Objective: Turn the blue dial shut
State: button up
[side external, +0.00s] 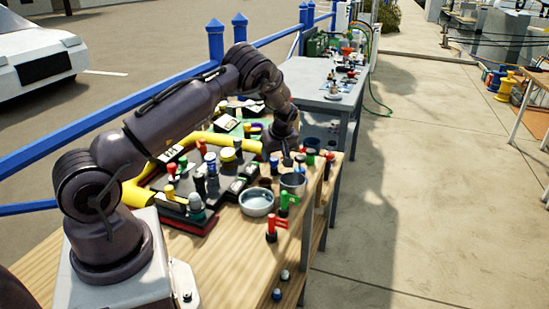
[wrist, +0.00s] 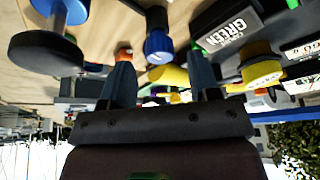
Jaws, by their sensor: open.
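In the wrist view a blue-capped dial on a black stem (wrist: 158,46) shows between and beyond the fingertips of my gripper (wrist: 160,68). The two dark fingers are apart, with nothing held between them. A second blue knob on a wide dark disc (wrist: 68,12) is at the upper left of that view. In the side view my gripper (side external: 289,157) hangs low over the right part of the bench, near a metal cup. A blue-topped knob (side external: 210,158) stands among the panels to its left. I cannot tell which blue knob is the task's dial.
A metal cup (side external: 293,183), a shallow bowl (side external: 257,202), a green-handled valve (side external: 288,201) and a red-handled valve (side external: 274,226) stand near the bench's right edge. A yellow knob (wrist: 262,70) and a block marked GREEN (wrist: 228,30) are close by. The front wood is mostly clear.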

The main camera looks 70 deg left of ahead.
jog(key=shift+x, duration=1.15)
jog(key=c, duration=0.9)
